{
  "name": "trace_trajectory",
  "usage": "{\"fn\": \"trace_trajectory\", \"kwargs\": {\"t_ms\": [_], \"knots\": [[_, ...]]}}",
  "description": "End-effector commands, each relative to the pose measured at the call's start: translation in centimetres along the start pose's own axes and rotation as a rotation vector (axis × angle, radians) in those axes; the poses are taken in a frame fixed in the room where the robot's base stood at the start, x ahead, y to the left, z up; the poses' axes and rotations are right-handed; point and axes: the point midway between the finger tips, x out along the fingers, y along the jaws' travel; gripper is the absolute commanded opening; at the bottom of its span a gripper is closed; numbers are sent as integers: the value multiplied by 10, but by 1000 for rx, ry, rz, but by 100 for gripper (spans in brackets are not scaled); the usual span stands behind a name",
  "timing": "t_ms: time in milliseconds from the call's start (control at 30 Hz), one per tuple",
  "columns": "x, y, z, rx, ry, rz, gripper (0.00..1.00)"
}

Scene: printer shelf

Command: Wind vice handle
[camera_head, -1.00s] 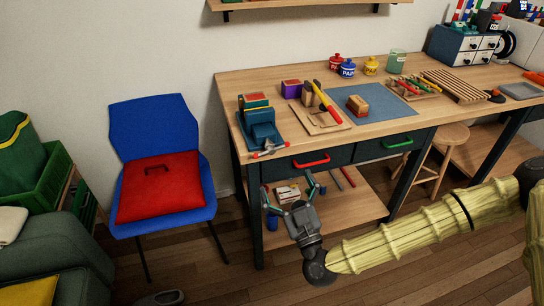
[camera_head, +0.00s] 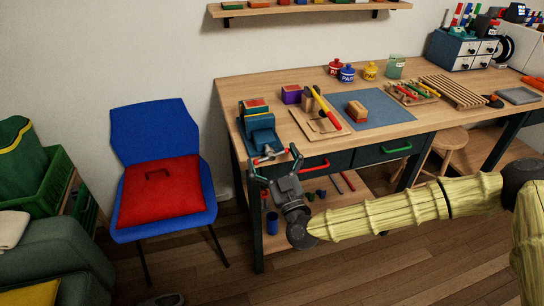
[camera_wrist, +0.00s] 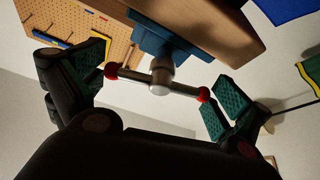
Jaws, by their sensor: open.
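The blue vice (camera_head: 258,122) stands at the left front corner of the workbench. Its handle (camera_head: 269,156) is a grey bar with red ball ends, sticking out past the bench's front edge. In the wrist view the handle (camera_wrist: 142,80) lies across the picture, tilted slightly, with the vice body (camera_wrist: 160,42) behind its round metal hub. My gripper (camera_head: 274,168) is open just in front of the handle. In the wrist view my gripper (camera_wrist: 150,95) has its green-padded fingers spread, one beside each red ball end. I cannot tell whether either pad touches a ball.
A red drawer handle (camera_head: 312,165) is close to the right of my gripper. The bench top (camera_head: 237,86) holds a board with a mallet (camera_head: 325,108). A blue chair (camera_head: 150,130) with a red cushion stands left. Open floor lies in front.

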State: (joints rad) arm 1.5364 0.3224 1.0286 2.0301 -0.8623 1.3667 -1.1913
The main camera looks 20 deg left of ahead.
Motion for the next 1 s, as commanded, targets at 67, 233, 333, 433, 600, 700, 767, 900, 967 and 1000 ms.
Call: {"fn": "trace_trajectory", "kwargs": {"t_ms": [67, 233, 333, 433, 600, 700, 767, 900, 967, 1000], "knots": [[0, 0, 0, 0, 0, 0, 100], [0, 0, 0, 0, 0, 0, 85], [0, 0, 0, 0, 0, 0, 69], [0, 0, 0, 0, 0, 0, 69], [0, 0, 0, 13, 0, 5, 69], [0, 0, 1, 38, 1, 16, 69], [0, 0, 1, 61, 1, 26, 69], [0, -1, 1, 140, 1, 58, 69], [0, -1, 2, 184, 0, 77, 69], [0, -1, 2, 216, 1, 89, 69]]}}
